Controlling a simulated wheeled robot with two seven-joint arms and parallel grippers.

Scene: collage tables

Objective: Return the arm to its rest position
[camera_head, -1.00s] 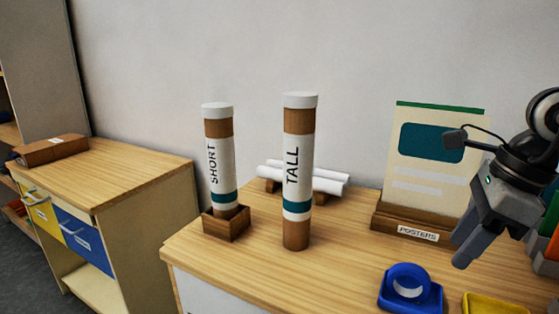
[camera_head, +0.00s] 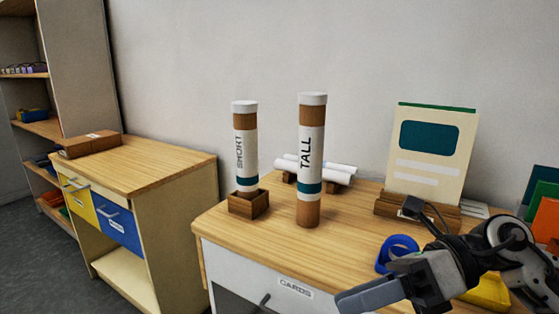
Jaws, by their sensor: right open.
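My right gripper (camera_head: 352,300) is at the lower right, its fingers pointing left over the front edge of the table (camera_head: 275,240). It is open and holds nothing. My left gripper is not in view. The tube labelled SHORT (camera_head: 245,150) stands upright in a small wooden holder (camera_head: 248,205) at the table's left. The tube labelled TALL (camera_head: 311,160) stands upright on the bare tabletop to its right. The gripper is apart from both tubes.
A poster (camera_head: 433,150) stands in a wooden stand at the back right, partly behind my arm. White paper rolls (camera_head: 330,170) lie behind the TALL tube. A blue tape dispenser (camera_head: 398,250) and a yellow tray (camera_head: 490,292) are partly hidden by my arm. A second cabinet (camera_head: 150,165) stands left.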

